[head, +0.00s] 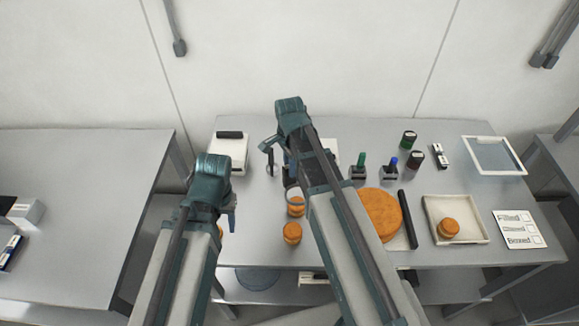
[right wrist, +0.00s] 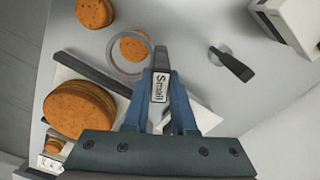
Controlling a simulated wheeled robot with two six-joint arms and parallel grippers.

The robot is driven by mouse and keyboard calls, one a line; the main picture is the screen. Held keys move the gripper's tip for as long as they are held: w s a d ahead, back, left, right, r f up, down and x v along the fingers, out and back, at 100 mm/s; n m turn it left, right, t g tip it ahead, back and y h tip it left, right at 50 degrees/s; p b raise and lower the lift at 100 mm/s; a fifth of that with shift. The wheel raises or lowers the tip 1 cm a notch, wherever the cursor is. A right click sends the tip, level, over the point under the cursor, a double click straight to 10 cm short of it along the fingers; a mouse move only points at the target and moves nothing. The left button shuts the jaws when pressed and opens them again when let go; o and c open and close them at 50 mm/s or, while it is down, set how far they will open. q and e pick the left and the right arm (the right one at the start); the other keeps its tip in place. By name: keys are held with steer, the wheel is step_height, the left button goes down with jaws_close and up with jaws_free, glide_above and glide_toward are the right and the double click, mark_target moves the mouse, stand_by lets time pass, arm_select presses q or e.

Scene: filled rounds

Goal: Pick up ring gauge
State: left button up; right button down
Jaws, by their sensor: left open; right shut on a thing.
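My right gripper (right wrist: 161,78) is shut on the handle of a ring gauge (right wrist: 147,68) marked "Small". Its grey ring hangs out ahead of the jaws, over or beside a small orange round (right wrist: 135,44); I cannot tell if they touch. In the head view the ring (head: 296,190) shows above an orange round (head: 296,209), and the right arm hides most of the gripper. A second ring gauge with a dark handle (right wrist: 234,64) rests on the table, apart from my gripper. My left gripper (head: 231,220) is open, low at the left, its jaws partly hidden.
Another orange round (head: 292,234) stands near the front edge. A large orange disc (head: 381,212) and a dark bar (head: 407,220) lie right of my right arm. A tray (head: 480,236) holds one round. Stamps (head: 389,168), a card (head: 519,229) and a white box (head: 230,150) are around.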

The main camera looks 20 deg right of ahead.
arm_select(q)
step_height(320, 180, up, 9)
steer(key=p, duration=0.7)
steer(key=shift+p, duration=0.4)
arm_select(e)
step_height(320, 180, up, 9)
steer(key=shift+r, duration=0.1)
arm_select(q)
steer(key=shift+f, duration=0.15)
arm_select(e)
steer(key=shift+f, duration=0.25)
steer(key=shift+f+b, duration=3.95)
steer(key=shift+b, duration=0.2)
arm_select(q)
step_height(320, 180, down, 8)
